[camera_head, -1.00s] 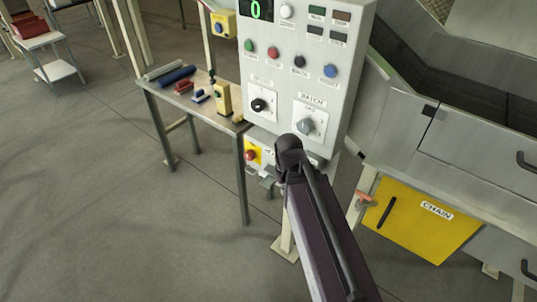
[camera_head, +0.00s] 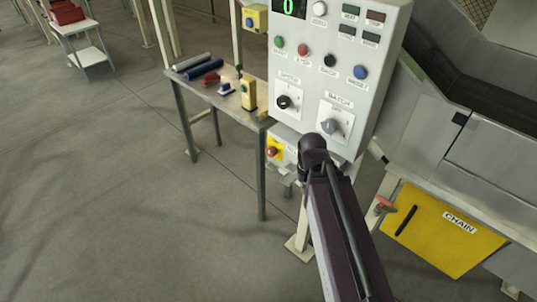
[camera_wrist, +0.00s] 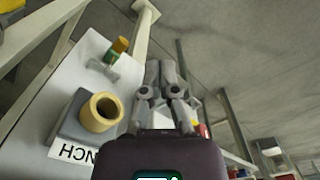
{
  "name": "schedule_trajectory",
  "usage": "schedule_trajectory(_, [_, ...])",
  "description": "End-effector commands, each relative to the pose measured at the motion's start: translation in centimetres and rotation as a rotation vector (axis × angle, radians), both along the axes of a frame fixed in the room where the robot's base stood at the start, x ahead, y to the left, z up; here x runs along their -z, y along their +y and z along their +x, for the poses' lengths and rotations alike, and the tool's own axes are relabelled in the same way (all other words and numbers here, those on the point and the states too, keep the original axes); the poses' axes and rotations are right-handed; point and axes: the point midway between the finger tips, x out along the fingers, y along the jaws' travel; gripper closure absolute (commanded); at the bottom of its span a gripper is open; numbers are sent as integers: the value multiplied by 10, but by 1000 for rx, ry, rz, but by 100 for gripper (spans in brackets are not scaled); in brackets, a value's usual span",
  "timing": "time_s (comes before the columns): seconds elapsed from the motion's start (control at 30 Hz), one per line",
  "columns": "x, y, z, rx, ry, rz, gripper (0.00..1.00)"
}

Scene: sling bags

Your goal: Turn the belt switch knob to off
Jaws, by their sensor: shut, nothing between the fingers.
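The control panel (camera_head: 300,75) stands ahead of my arm in the head view. Low on its face are a black rotary knob (camera_head: 284,102) on a white plate and a grey rotary knob (camera_head: 329,126) under a label reading "BATCH". The black knob's label is too small to read, so I cannot tell for sure which is the belt switch. My arm rises from below, its dark upper end overlapping the panel's lower edge. My gripper (camera_wrist: 166,92) shows only in the wrist view, shut and empty, with no panel knob recognisable at its fingertips.
A metal table (camera_head: 222,92) with several small items stands left of the panel. A yellow box with a red button (camera_head: 272,152) sits below the panel. A grey machine with a yellow "CHAIN" door (camera_head: 450,230) is at right. The wrist view shows a yellow ring-shaped part (camera_wrist: 102,112) beside the fingers.

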Motion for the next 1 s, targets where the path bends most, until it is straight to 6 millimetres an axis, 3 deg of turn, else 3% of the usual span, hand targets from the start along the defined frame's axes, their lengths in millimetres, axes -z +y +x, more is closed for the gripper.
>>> schedule_trajectory(0.1, [0,0,0,0,0,0,100])
schedule_trajectory(0.13, [0,0,0,0,0,0,94])
schedule_trajectory(0.43, [15,1,8,40,-10,-69,7])
schedule_trajectory(0.67, [44,4,29,160,-74,-262,7])
schedule_trajectory(1.0, [73,26,75,379,-352,-578,7])
